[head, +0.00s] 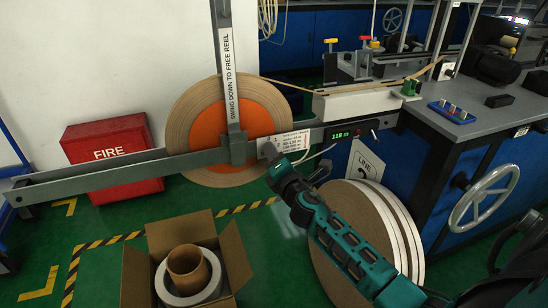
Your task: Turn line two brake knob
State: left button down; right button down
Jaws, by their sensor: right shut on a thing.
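My right gripper (271,160) reaches in from the lower right. Its jaws are shut at the left end of a white scale plate (293,141) on the grey bar, on the brake knob, which the jaws hide. The figures 1 and 2 show on the plate just above the jaws. The knob's angle cannot be read. A LINE sign (367,163), its number partly hidden, hangs to the right under the bar. My left gripper is not in view.
A tape reel with an orange centre (206,128) hangs behind the swing-down guard (228,70). A red FIRE box (105,143) stands at left. An open carton (238,256) and pale rolls (405,230) flank my arm. A handwheel (484,197) juts out at right.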

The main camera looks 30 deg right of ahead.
jog(key=shift+m, duration=0.4)
jog(key=c, duration=0.8)
grip_release()
jog(key=shift+c, duration=0.2)
jog(key=v, duration=1.3)
jog(key=shift+a, duration=0.1)
